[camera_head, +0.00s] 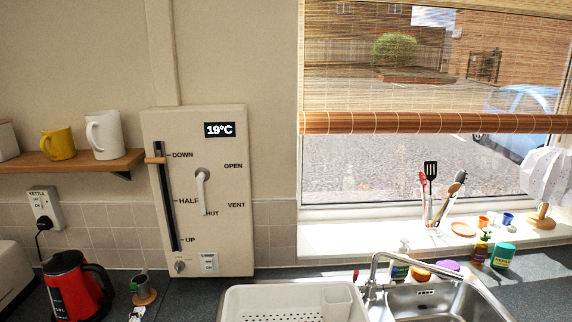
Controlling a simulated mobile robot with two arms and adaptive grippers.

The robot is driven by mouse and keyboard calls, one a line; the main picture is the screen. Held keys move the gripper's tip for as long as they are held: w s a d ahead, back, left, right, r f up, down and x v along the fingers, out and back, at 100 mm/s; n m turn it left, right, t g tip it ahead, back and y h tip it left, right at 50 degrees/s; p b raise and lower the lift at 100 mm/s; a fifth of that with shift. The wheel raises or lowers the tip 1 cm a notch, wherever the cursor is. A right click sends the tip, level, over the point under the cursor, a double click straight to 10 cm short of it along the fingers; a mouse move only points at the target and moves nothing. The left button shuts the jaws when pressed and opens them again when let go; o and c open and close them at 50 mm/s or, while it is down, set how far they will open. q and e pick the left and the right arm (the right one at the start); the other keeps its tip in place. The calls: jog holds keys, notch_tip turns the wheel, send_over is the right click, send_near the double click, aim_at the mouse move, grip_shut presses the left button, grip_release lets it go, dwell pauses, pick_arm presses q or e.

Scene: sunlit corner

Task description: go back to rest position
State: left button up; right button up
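Neither of my grippers shows in the head view. A cream control panel (222,130) hangs on the wall left of the window, with a 19°C display (219,129). Its wooden slider knob (155,160) sits at the top of the dark slot, by the DOWN label. Its white lever (202,190) points downward and partly covers the lettering that ends in HUT. A bamboo blind (400,123) hangs over the upper part of the window, its lower edge about halfway down the opening.
A wall shelf (75,163) holds a yellow mug (57,144) and a white mug (103,134). A red kettle (75,285) stands on the counter at lower left. A white dish rack (290,297) stands beside the sink (430,299). Utensils (438,195) and bottles stand near the sill.

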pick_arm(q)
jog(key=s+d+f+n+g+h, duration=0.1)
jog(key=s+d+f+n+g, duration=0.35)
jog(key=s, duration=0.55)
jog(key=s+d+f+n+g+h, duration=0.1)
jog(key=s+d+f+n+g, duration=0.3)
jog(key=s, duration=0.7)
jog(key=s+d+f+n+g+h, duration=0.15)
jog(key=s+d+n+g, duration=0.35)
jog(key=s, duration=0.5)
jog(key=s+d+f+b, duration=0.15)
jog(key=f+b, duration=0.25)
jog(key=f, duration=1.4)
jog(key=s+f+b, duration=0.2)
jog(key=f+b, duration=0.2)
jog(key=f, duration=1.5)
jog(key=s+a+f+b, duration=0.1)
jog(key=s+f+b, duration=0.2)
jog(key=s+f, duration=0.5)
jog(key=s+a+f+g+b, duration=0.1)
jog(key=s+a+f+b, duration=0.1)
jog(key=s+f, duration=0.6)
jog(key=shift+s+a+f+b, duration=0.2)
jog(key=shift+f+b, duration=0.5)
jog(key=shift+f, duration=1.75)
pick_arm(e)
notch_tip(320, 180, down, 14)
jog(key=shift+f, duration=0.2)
